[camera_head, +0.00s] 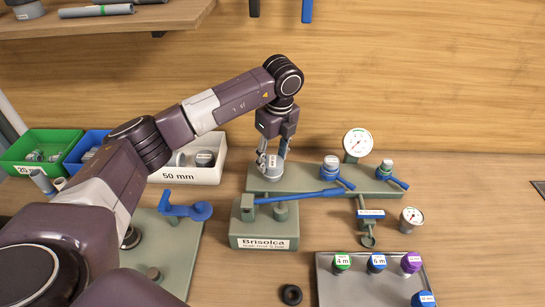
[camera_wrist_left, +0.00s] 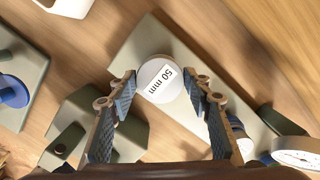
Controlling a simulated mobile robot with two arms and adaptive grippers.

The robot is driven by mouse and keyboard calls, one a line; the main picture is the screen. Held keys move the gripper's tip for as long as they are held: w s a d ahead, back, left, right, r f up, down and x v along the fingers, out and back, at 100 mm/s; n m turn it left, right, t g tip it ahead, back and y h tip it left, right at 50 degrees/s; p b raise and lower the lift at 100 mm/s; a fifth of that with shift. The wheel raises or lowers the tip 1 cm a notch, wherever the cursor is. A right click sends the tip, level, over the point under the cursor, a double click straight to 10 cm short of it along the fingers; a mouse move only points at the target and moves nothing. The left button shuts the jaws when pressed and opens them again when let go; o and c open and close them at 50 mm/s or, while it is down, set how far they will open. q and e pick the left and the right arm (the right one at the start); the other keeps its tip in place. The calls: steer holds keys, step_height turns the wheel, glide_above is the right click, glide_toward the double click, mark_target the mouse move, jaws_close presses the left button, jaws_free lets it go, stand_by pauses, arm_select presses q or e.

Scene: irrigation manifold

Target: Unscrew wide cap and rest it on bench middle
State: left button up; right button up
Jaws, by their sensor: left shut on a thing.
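The wide cap (camera_head: 271,167) is light grey with a label on its top, at the left end of the grey-green manifold block (camera_head: 310,181). In the left wrist view the cap (camera_wrist_left: 158,92) is round and pale, and its label reads "50 mm". My left gripper (camera_head: 272,152) points down over the cap, with a finger on either side. In the left wrist view my left gripper (camera_wrist_left: 161,84) is shut on the cap. I cannot tell whether the cap is still threaded on its port. My right gripper is not in view.
Blue-handled valves (camera_head: 331,167) and a gauge (camera_head: 357,142) stand right of the cap. The "Brisolca" block (camera_head: 264,243) is in front. A "50 mm" white bin (camera_head: 187,175) is left. A grey tray (camera_head: 345,292) with colored caps and a black ring (camera_head: 292,294) lie in front.

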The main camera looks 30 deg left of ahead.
mark_target(273, 161)
arm_select(q)
steer(key=shift+r+p, duration=1.5)
steer(key=shift+r, duration=0.9)
steer(key=shift+r, duration=0.15)
